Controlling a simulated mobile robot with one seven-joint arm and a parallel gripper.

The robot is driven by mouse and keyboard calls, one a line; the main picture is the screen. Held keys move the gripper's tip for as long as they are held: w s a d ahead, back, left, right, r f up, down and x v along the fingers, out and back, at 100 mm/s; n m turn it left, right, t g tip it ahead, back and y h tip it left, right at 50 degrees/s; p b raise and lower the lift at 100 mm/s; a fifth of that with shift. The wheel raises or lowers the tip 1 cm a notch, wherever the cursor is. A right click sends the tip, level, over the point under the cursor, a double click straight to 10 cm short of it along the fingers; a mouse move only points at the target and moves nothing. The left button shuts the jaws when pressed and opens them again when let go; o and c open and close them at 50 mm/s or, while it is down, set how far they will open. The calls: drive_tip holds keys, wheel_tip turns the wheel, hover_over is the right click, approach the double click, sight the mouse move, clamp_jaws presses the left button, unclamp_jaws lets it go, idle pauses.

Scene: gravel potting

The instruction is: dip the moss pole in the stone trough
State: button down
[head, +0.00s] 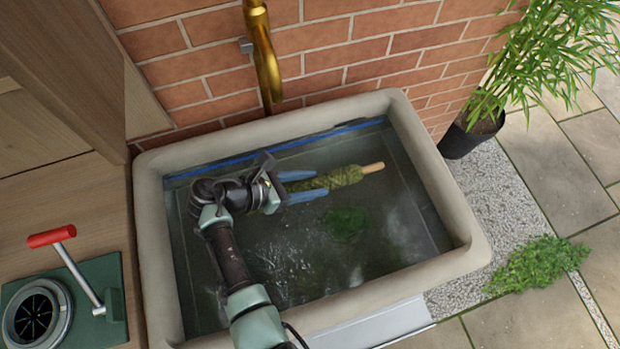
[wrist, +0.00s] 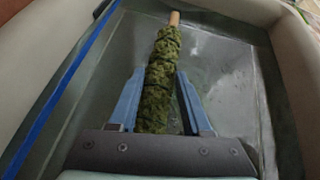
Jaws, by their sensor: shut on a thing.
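The moss pole (head: 341,177) is a green, moss-wrapped rod with a bare wooden tip. It lies roughly level inside the stone trough (head: 148,237), its tip pointing right. My gripper (head: 306,187) is shut on the moss pole, with blue fingers on either side of it. In the wrist view the moss pole (wrist: 160,75) runs away from my gripper (wrist: 161,100) toward the far wall. The trough holds water with pale ripples or reflections. I cannot tell how much of the pole is under water.
A brass spout (head: 265,60) comes down the brick wall above the trough's back rim. A dark green patch (head: 346,222) shows in the water. A red-handled device (head: 65,290) stands left of the trough. A potted bamboo (head: 480,125) stands to the right.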

sight(310, 185)
drive_tip(key=shift+f+b, duration=3.05)
drive_tip(key=shift+f, duration=1.5)
wheel_tip(310, 185, up, 20)
drive_tip(key=p, duration=2.1)
drive_tip(key=shift+r, duration=0.1)
